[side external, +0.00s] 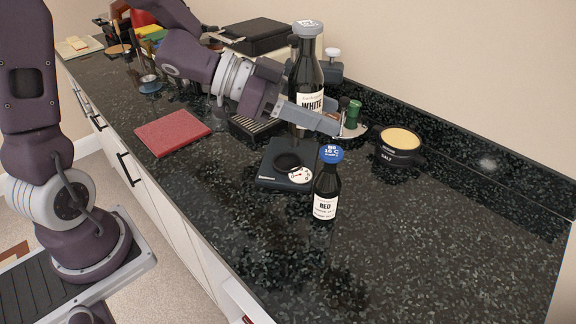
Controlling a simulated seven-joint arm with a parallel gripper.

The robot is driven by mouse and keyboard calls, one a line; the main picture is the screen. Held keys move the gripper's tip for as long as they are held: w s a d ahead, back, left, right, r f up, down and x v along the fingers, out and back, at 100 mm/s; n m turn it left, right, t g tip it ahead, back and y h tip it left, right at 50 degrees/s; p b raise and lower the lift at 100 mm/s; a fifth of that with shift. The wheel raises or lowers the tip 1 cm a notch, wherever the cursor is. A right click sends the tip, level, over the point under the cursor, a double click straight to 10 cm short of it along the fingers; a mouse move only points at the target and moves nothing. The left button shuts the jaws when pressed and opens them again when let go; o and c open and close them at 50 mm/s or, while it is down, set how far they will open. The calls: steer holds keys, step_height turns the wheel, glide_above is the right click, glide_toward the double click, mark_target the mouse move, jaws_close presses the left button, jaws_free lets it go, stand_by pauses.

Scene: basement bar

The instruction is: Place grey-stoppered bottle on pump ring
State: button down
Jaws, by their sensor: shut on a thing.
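The grey-stoppered bottle (307,72) is dark and tall, with a white label reading WHITE. It stands upright in the middle of the side external view. My gripper (318,120) is shut on it at the label, and its fingers cover part of the lower bottle. The pump (268,180) is a low black box with a round white dial, in front of and below the bottle. Its dark pump ring (287,162) is on top and looks empty. The bottle's base is partly hidden, so I cannot tell whether it touches anything.
A blue-capped bottle labelled RED (326,188) stands close to the pump's right front. A salt tin (398,146) and a green-stoppered item (353,116) are to the right. A black grated tray (254,127) and red board (172,132) lie left. The right front counter is clear.

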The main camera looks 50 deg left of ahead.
mark_target(299, 164)
steer(key=w+a+f+n+t+y, duration=0.2)
steer(key=w+a+f, duration=0.55)
steer(key=a, duration=0.35)
steer(key=f, duration=0.7)
steer(key=s+f, duration=0.1)
steer(key=f, duration=0.2)
steer(key=shift+d+f, duration=0.15)
steer(key=shift+f, duration=0.1)
steer(key=c, duration=0.7)
jaws_free()
steer(key=shift+f, duration=0.15)
steer(key=shift+o, duration=0.2)
steer(key=shift+s+a+r, duration=0.15)
steer(key=shift+a+r, duration=0.05)
steer(key=shift+r, duration=0.05)
steer(key=v, duration=1.1)
steer(key=shift+a+r, duration=0.15)
steer(key=shift+r, duration=0.1)
